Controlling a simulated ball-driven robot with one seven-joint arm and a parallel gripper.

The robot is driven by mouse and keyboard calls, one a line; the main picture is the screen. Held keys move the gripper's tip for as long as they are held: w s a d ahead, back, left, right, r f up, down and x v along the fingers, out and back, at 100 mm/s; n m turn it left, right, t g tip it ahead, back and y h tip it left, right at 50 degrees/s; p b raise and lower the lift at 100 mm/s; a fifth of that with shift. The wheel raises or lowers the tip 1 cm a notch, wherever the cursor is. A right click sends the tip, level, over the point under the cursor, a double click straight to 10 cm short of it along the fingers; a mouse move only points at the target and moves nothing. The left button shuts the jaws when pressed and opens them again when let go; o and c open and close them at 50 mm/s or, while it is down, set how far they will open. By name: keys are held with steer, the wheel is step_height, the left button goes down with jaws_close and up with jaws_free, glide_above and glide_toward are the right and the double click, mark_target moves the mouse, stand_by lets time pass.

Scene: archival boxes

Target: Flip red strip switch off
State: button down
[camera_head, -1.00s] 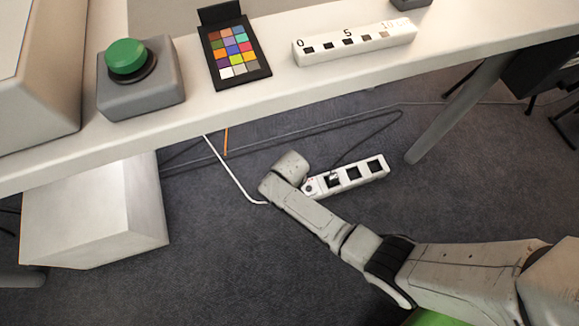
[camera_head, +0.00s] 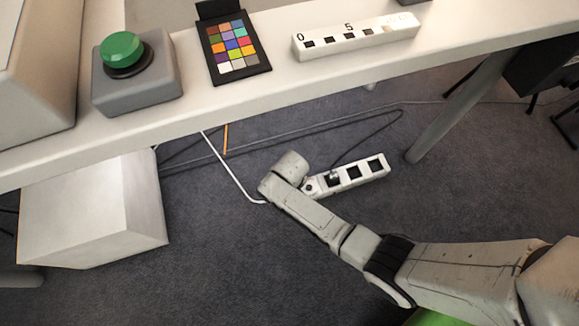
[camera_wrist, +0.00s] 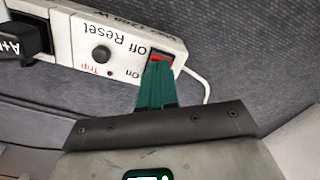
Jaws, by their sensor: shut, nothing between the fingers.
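The white power strip (camera_head: 350,174) lies on the carpet under the desk, beside the end of my arm. In the wrist view the strip (camera_wrist: 135,36) shows its round dark reset button (camera_wrist: 102,54), the printed words "Reset", "Off", "On" and "Trip", and the red switch (camera_wrist: 161,56) near its end. My gripper (camera_wrist: 158,68) is shut and empty, its green fingers together at the red switch and covering part of it. I cannot tell whether they touch or press it. In the head view the fingers are hidden behind my wrist.
A black plug (camera_wrist: 22,42) sits in a socket of the strip. A white cable (camera_head: 235,178) runs from the strip's end. The desk (camera_head: 290,85) overhangs above, with a desk leg (camera_head: 455,112) to the right and a white box (camera_head: 92,210) at left.

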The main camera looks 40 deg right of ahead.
steer(key=shift+f+b, duration=0.3)
steer(key=shift+f, duration=0.15)
stand_by(0.3)
step_height(320, 180, up, 7)
steer(key=p, duration=0.7)
stand_by(0.7)
